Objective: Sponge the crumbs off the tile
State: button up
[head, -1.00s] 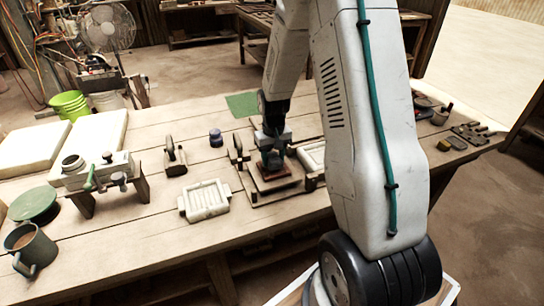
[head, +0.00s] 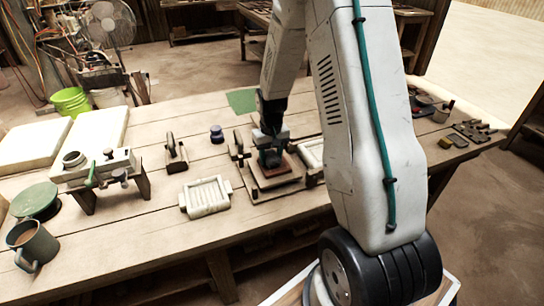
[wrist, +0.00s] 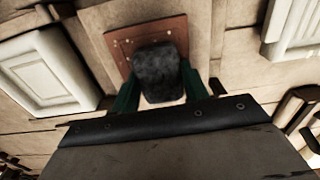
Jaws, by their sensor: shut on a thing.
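The reddish-brown square tile (wrist: 118,43) lies under my gripper in the wrist view, with a few pale crumbs (wrist: 122,40) on its surface. It also shows in the head view (head: 284,173), on a wooden stand on the bench. My gripper (wrist: 158,86) has green fingers shut on a dark grey sponge (wrist: 157,66). The sponge is over the tile and hides its middle and near part. I cannot tell whether it touches the tile. In the head view my gripper (head: 270,155) is just above the tile, and the sponge is hard to make out.
A pale ribbed tray (head: 206,197) lies left of the stand, and a white frame (head: 311,154) lies to the right. A wooden-handled tool (head: 175,155) and a dark blue jar (head: 216,135) stand to the left. A green mat (head: 241,101) lies behind.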

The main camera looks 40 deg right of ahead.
jog(key=shift+w+a, duration=0.3)
jog(key=shift+s+a+f, duration=0.1)
jog(key=shift+s+a, duration=0.1)
jog(key=shift+s, duration=1.25)
jog(key=shift+d, duration=1.3)
jog(key=shift+w+d, duration=0.2)
jog(key=shift+w, duration=1)
jog(key=shift+w+a, duration=0.15)
jog(key=shift+a, duration=0.5)
jog(key=shift+a, duration=0.15)
